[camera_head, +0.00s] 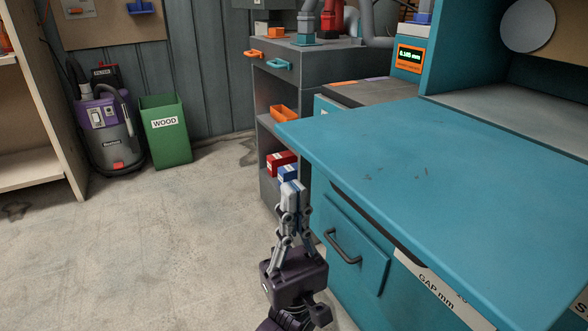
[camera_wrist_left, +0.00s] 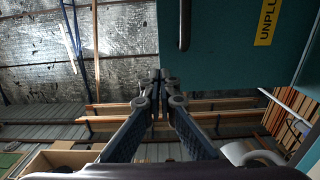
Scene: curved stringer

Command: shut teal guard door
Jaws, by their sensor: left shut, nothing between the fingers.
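A broad teal panel (camera_head: 440,180) lies like a top over the teal cabinet at the right of the head view. Below it, a teal front panel (camera_head: 367,262) carries a dark bar handle (camera_head: 343,247). I cannot tell for sure which is the guard door. My left gripper (camera_head: 293,187) points up, shut and empty, left of the front panel and apart from its handle. In the left wrist view its fingertips (camera_wrist_left: 160,77) meet below a teal surface (camera_wrist_left: 225,60) with a dark bar (camera_wrist_left: 184,25) and a yellow label (camera_wrist_left: 267,20). My right gripper is out of view.
A grey shelf unit (camera_head: 310,62) with small boxes stands behind the gripper. A green WOOD bin (camera_head: 166,140) and a purple vacuum (camera_head: 112,130) stand at the back left. The floor (camera_head: 150,245) left of the gripper is clear.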

